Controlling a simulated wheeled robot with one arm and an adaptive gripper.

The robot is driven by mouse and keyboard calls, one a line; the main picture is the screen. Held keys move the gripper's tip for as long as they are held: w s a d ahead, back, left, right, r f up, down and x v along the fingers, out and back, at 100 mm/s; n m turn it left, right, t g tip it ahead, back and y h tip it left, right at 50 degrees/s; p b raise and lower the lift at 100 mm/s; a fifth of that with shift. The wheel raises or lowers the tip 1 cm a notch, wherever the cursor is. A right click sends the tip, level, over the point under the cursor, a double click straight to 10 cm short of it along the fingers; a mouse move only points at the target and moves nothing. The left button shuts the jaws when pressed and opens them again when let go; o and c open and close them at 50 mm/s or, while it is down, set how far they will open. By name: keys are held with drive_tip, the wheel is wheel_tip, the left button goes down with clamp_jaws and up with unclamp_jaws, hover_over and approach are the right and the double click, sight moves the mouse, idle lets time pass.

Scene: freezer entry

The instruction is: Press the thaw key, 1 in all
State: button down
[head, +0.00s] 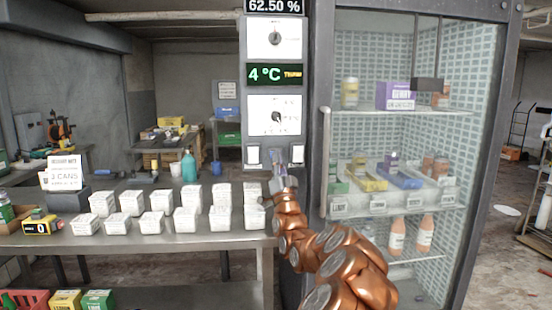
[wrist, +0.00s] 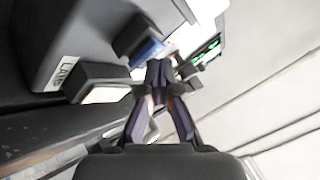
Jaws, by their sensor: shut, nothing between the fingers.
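The grey control panel (head: 274,90) stands left of the glass cabinet. Its display (head: 264,74) reads 4 °C in green beside a small orange word, hard to read; the green display also shows in the wrist view (wrist: 207,52). Along the panel's bottom are a left white key (head: 253,155) and a right white key (head: 294,153). My gripper (head: 277,158) is shut and empty in front of the gap between them. In the wrist view my fingertips (wrist: 158,68) are close to a blue-faced key (wrist: 150,50) in a dark housing. Whether they touch it, I cannot tell.
A steel table (head: 150,238) at the left holds rows of white tubs (head: 185,219) and a sign (head: 65,172). The glass cabinet (head: 400,60) with stocked shelves stands close on the right. A dark box labelled LAMP (wrist: 66,72) is left in the wrist view.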

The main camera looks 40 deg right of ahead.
drive_tip(key=shift+s+a+b, duration=0.35)
drive_tip(key=shift+s+b, duration=0.1)
drive_tip(key=shift+b, duration=0.05)
drive_tip(key=shift+s+f, duration=0.1)
drive_tip(key=s+a+b, duration=0.1)
drive_tip(key=s+b, duration=0.1)
drive_tip(key=s+a+b, duration=0.1)
drive_tip(key=a+b, duration=0.1)
drive_tip(key=b, duration=0.1)
drive_tip(key=shift+s, duration=0.4)
idle(0.8)
